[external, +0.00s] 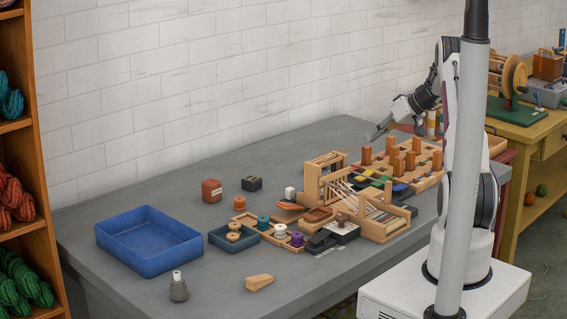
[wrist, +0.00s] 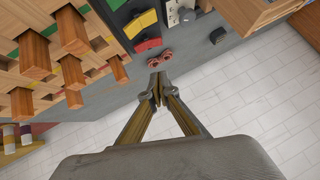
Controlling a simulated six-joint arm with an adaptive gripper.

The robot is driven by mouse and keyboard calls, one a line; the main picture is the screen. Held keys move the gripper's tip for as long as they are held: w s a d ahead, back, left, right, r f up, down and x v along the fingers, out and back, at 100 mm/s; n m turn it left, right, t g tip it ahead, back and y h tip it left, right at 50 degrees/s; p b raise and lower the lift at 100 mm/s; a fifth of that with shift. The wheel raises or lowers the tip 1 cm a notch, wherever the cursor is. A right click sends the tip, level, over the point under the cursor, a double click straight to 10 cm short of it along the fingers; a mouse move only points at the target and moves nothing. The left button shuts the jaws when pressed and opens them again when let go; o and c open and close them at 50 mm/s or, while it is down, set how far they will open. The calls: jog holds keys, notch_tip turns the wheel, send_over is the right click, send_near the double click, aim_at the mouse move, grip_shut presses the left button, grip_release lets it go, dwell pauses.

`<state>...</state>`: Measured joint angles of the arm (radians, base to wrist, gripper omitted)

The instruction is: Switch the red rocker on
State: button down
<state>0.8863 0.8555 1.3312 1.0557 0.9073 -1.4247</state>
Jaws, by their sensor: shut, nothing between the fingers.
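My gripper (external: 374,135) is shut and empty, raised above the far part of the bench near the wall. In the wrist view its fingertips (wrist: 158,90) meet at a point, over the bench edge. A small red rounded piece (wrist: 160,58) lies just beyond the fingertips in that view, apart from them. I cannot tell whether it is the red rocker or which way a rocker is tipped. A red box with a pale label (external: 211,191) stands on the left part of the bench, far from my gripper.
Upright wooden pegs on a board (external: 428,182) stand close below my gripper. Coloured blocks (wrist: 148,44) and a grey box with a knob (wrist: 183,13) lie nearby. A wooden loom frame (external: 325,178) and a blue tray (external: 150,262) occupy the bench.

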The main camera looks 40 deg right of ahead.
jog(key=x, duration=0.8)
jog(key=shift+w+a+f, duration=0.2)
jog(key=shift+w+f, duration=0.05)
jog(key=shift+f, duration=0.05)
jog(key=shift+a+f, duration=0.25)
jog(key=shift+f, duration=0.65)
jog(key=shift+a+f, duration=0.3)
jog(key=shift+f, duration=0.65)
jog(key=shift+a, duration=0.1)
